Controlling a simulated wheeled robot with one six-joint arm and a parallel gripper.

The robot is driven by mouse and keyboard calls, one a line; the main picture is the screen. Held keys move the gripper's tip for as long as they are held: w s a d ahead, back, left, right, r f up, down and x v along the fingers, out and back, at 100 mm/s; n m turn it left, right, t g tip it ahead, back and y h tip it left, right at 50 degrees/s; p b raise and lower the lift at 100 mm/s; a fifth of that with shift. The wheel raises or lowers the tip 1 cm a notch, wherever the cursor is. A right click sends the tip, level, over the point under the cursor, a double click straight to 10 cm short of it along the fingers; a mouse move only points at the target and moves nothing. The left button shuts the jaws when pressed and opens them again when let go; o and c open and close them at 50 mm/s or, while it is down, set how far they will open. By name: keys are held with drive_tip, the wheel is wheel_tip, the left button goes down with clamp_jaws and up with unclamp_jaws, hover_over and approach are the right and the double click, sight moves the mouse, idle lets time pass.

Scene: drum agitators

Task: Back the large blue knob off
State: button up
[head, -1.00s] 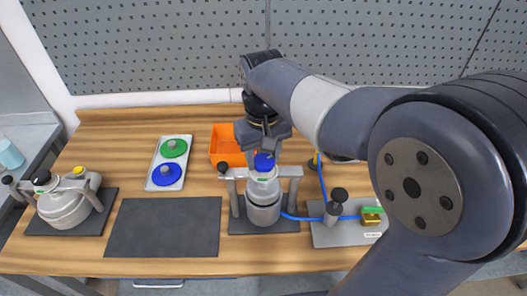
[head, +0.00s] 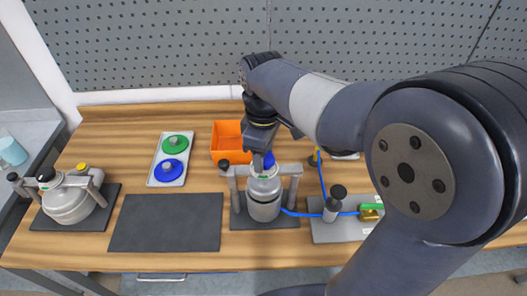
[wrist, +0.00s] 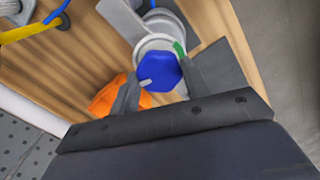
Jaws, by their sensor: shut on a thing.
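The large blue knob (head: 268,161) sits on top of the upright metal drum (head: 264,207), which stands in a grey frame on a dark mat. In the wrist view the blue knob (wrist: 160,72) looks many-sided, with a small pale mark on its edge. My gripper (head: 263,153) comes down on it from above. In the wrist view its two dark fingers sit on either side of the knob, shut on it. The fingers hide part of the knob in the head view. A small green piece shows beside the knob in the wrist view.
An orange bin (head: 228,138) stands behind the drum. A pale tray (head: 160,153) with a green and a blue disc is left of it. A bare dark mat (head: 165,223) lies front left. A tilted drum (head: 68,203) stands far left; a valve plate with blue hose (head: 322,183) is right.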

drive_tip(key=shift+s+f+n, duration=0.1)
drive_tip(key=shift+f+n, duration=0.1)
drive_tip(key=shift+n, duration=0.2)
drive_tip(key=o, duration=1)
drive_tip(key=shift+r, duration=0.1)
wheel_tip(320, 180, up, 11)
drive_tip(key=shift+b, duration=0.4)
